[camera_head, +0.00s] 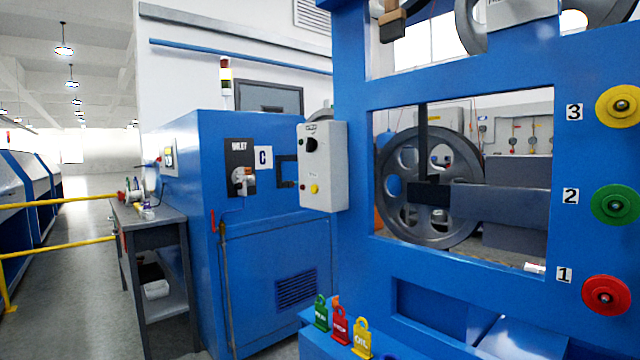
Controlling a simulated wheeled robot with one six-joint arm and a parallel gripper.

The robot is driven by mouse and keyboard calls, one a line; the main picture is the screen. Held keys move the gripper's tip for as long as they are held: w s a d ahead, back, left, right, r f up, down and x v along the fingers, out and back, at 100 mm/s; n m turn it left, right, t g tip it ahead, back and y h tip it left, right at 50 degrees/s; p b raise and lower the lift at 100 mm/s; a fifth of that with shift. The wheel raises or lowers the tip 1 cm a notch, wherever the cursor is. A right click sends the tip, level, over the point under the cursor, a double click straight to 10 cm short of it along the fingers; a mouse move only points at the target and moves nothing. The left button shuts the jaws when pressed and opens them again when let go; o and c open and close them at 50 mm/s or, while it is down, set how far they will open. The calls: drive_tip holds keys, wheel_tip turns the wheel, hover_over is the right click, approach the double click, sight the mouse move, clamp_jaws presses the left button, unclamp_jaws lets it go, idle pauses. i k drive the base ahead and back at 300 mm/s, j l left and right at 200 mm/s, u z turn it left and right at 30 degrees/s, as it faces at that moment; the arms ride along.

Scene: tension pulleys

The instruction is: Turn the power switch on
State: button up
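A light grey control box (322,168) is mounted on the left side of the blue machine frame. It has a black rotary knob (311,145) near its top, under a small label too small to read, and a yellow button (315,188) lower down. A blue cabinet (270,245) behind it carries a dark plate with a pale handle or valve (243,181) and a white label with "C". I cannot tell for sure which control is the power switch; the black knob looks most like one. Its setting is too small to read.
Yellow, green and red round knobs (604,295) line the right of the blue frame (460,82). Green, red and yellow tags (361,338) stand on a low blue ledge. A grey bench (150,214) stands left, beside yellow rails (60,247). The left aisle floor is clear.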

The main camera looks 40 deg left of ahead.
sight(311, 144)
drive_tip(key=u, duration=1.1)
